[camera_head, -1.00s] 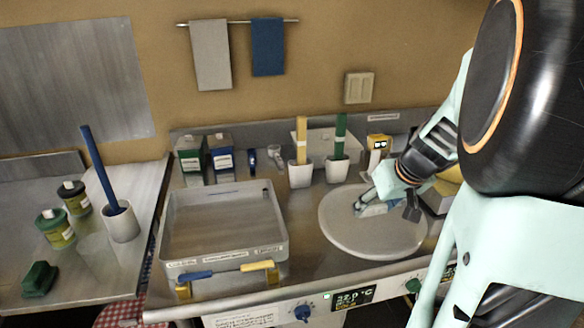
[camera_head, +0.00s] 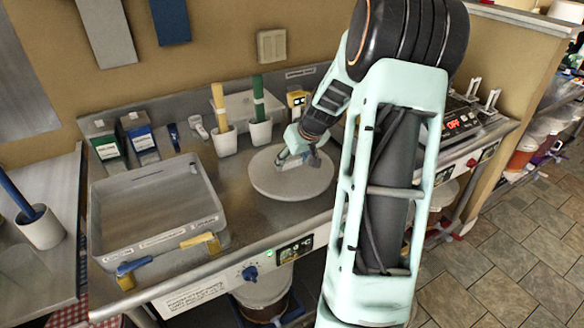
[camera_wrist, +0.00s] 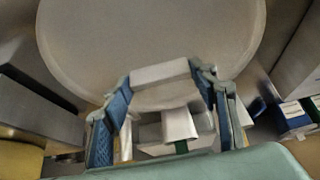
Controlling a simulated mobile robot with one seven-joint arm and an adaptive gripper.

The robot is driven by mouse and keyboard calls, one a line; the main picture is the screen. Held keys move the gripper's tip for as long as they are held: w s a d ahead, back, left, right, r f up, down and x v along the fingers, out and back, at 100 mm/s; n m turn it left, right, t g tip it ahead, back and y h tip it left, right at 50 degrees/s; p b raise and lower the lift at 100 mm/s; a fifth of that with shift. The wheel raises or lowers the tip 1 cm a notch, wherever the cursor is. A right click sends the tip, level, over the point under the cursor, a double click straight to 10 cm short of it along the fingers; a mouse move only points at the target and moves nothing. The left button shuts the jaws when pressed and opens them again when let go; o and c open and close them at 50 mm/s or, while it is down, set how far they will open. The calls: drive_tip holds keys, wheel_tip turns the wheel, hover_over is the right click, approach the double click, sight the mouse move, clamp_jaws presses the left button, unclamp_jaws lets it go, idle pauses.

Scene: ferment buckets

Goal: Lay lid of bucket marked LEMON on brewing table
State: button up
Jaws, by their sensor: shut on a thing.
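A round pale grey lid (camera_head: 285,187) is over the brewing table (camera_head: 255,220), right of the grey tray. It looks level. My gripper (camera_head: 293,161) is shut on the lid's raised handle. In the wrist view the lid (camera_wrist: 150,35) fills the top, and its pale bar handle (camera_wrist: 160,73) sits between my fingertips (camera_wrist: 163,78). I cannot tell whether the lid touches the table top or hangs just above it. No LEMON mark is readable. A bucket (camera_head: 265,290) stands below the table front, partly hidden.
The grey tray (camera_head: 160,200) with blue and yellow-handled tools stands left. Two white cups (camera_head: 225,141) with yellow and green handles stand behind the lid. Green and blue boxes (camera_head: 139,135) are back left.

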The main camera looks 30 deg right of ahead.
sight(293, 168)
drive_tip(key=shift+w+f, duration=0.15)
drive_tip(key=shift+f, duration=0.1)
drive_tip(key=shift+d+f, duration=0.1)
drive_tip(key=shift+f, duration=1.45)
drive_tip(key=shift+f, duration=0.2)
drive_tip(key=o, duration=1.2)
drive_tip(key=shift+r, duration=0.1)
drive_tip(key=shift+o, duration=0.2)
drive_tip(key=shift+r, duration=0.25)
drive_tip(key=v, duration=1.1)
drive_tip(key=shift+s+r+b, duration=0.2)
drive_tip(key=shift+r+b, duration=0.1)
drive_tip(key=shift+r, duration=0.05)
